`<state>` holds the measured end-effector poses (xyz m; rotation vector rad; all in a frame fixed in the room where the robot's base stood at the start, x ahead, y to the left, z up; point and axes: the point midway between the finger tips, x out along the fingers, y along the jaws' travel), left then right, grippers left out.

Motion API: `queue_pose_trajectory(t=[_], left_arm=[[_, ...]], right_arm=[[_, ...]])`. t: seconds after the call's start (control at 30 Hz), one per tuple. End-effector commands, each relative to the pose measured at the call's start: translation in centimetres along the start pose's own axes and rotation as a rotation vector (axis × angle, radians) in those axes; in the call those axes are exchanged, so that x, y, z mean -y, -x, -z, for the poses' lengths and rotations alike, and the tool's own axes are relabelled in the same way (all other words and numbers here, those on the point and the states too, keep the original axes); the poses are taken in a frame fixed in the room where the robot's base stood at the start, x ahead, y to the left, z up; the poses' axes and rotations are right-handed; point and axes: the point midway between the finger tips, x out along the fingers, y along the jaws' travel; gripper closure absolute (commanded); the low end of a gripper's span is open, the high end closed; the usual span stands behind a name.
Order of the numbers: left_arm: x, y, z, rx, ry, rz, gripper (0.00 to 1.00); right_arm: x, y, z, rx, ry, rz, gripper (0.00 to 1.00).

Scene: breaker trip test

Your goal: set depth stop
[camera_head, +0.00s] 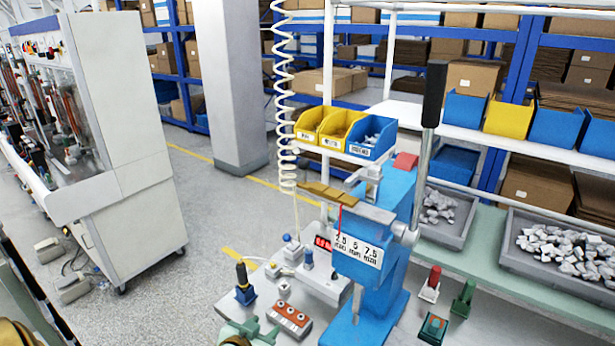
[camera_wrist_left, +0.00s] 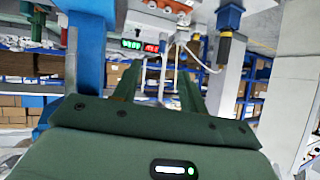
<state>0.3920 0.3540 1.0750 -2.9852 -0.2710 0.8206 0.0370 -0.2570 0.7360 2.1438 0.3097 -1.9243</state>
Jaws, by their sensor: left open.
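A blue press (camera_head: 375,240) stands on the bench in the head view. Its white scale plate (camera_head: 357,250) reads 2.5, 5 and 7.5, and a thin red pointer hangs just above the plate. My left gripper (camera_head: 250,329) is dark green, open and empty, low at the bottom edge, to the left of the press. Its two fingers (camera_wrist_left: 157,92) show apart in the left wrist view. My right gripper is out of view.
A block with red buttons (camera_head: 289,319) lies close by. Grey trays (camera_head: 480,250) and small red and green fixtures stand to the right. A white machine (camera_head: 100,140) stands at left.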

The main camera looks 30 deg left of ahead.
Motion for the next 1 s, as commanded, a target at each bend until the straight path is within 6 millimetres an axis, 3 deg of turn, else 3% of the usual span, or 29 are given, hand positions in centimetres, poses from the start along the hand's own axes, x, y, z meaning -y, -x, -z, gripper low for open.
queue_pose_trajectory(t=[0.03,0.1,0.2,0.3,0.4,0.53,0.87,1.0], left_arm=[[0.2,3.3,7.7,-0.098,0.032,-0.006,0.58],[0.1,7.0,15.3,-0.220,0.091,-0.020,0.58],[-0.3,12.2,23.4,-0.360,0.162,-0.052,0.58],[-0.6,16.2,28.2,-0.454,0.213,-0.083,0.58],[-0.8,18.4,30.6,-0.505,0.241,-0.104,0.58],[-1.0,18.4,31.3,-0.527,0.254,-0.114,0.58],[-1.2,14.1,33.2,-0.527,0.250,-0.112,0.58],[-1.2,11.4,35.8,-0.521,0.251,-0.109,0.58]], right_arm=[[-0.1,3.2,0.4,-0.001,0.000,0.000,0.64],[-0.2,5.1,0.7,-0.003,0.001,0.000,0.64],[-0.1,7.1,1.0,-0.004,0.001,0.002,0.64],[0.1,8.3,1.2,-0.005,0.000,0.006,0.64],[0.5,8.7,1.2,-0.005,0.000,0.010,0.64],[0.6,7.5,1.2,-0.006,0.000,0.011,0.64],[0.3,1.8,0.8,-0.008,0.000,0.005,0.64],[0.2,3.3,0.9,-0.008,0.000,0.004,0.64]])
